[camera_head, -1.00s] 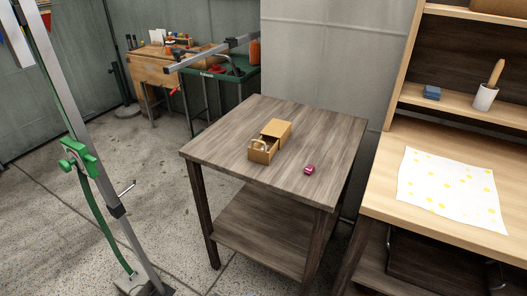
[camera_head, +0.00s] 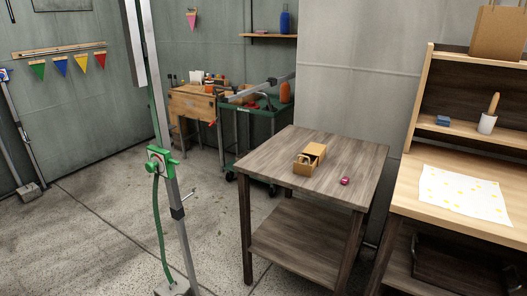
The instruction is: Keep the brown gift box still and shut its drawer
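The brown gift box (camera_head: 315,151) sits on the dark grey-brown wooden table (camera_head: 273,150), near the middle of its top. Its drawer (camera_head: 303,165) is pulled out toward the front left, and a pale ring-shaped thing, too small to make out, shows in it. Neither of my grippers is in view, and nothing touches the box.
A small pink object (camera_head: 345,181) lies right of the box. A light wooden desk (camera_head: 407,196) with a spotted cloth (camera_head: 462,192) stands at the right. A metal stand with a green clamp (camera_head: 160,161) rises at front left. The floor between is clear.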

